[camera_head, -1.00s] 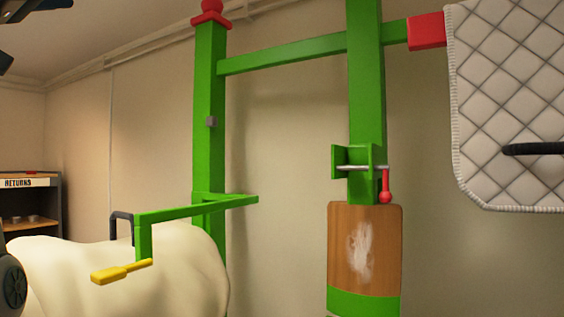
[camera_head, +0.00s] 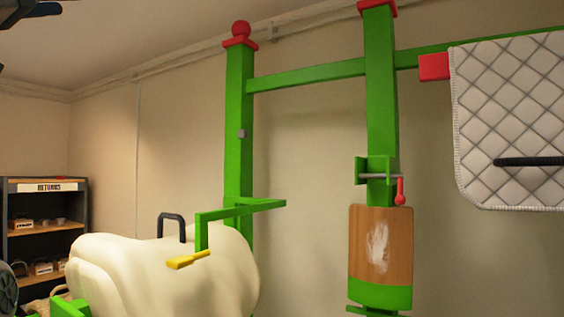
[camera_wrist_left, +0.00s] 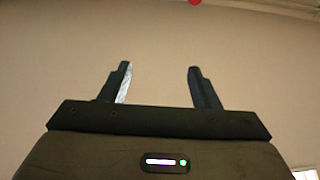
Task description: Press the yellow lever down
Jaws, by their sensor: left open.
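The yellow lever (camera_head: 188,259) sticks out to the left from the lower end of a green arm bracket (camera_head: 240,211) on a green post. It lies close in front of a cream, rounded form (camera_head: 150,270) and tilts slightly down to the left. My left gripper (camera_wrist_left: 158,85) shows in the left wrist view, open and empty, with bare wall beyond its fingers. The lever is not in the left wrist view. My grippers' fingers do not show in the head view.
A black handle (camera_head: 171,226) stands on the cream form behind the lever. A red-knobbed pin (camera_head: 400,192) and a wooden pad (camera_head: 381,245) are on the middle post. A quilted pad (camera_head: 515,120) hangs at right. A shelf marked RETURNS (camera_head: 45,225) stands at left.

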